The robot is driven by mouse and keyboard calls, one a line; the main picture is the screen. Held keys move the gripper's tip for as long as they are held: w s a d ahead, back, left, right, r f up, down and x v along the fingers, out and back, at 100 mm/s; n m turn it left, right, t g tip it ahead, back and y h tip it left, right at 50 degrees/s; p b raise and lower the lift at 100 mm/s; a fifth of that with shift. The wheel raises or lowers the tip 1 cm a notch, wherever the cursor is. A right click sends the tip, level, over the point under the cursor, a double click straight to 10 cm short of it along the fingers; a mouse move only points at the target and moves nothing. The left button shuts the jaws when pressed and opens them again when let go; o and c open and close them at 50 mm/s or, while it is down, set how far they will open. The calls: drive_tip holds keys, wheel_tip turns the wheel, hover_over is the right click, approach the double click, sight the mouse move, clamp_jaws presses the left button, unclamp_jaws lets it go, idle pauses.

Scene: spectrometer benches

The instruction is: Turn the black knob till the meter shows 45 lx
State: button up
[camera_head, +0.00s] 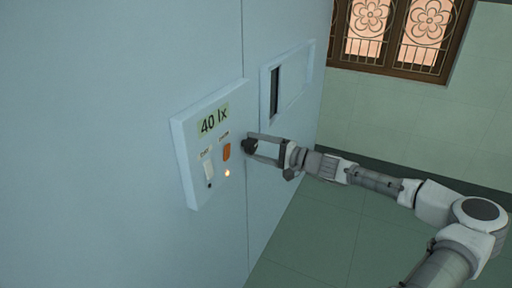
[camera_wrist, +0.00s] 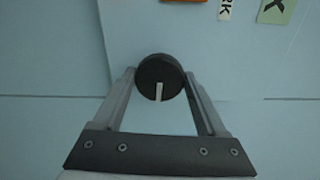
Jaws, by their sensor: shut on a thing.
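The meter display (camera_head: 213,121) reads 40 lx on a pale green field at the top of a white wall panel (camera_head: 183,150). The black knob (camera_head: 249,146) sits at the right side of the panel. In the wrist view the knob (camera_wrist: 160,76) is round with a white pointer line toward the bottom of the picture. My gripper (camera_head: 252,146) is shut on the knob, one finger on each side. In the wrist view its fingers (camera_wrist: 160,80) flank the knob.
The panel also bears an orange switch (camera_head: 227,152), a white switch (camera_head: 208,170) and a small glowing light (camera_head: 227,173). A recessed frame (camera_head: 290,80) is on the wall to the right. Open green floor (camera_head: 310,235) lies below.

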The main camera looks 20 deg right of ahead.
drive_tip(key=o, duration=1.3)
drive_tip(key=shift+d, duration=0.1)
drive_tip(key=p+v, duration=0.2)
drive_tip(key=v, duration=1.5)
drive_tip(key=shift+s, duration=0.2)
drive_tip(key=shift+d, duration=0.1)
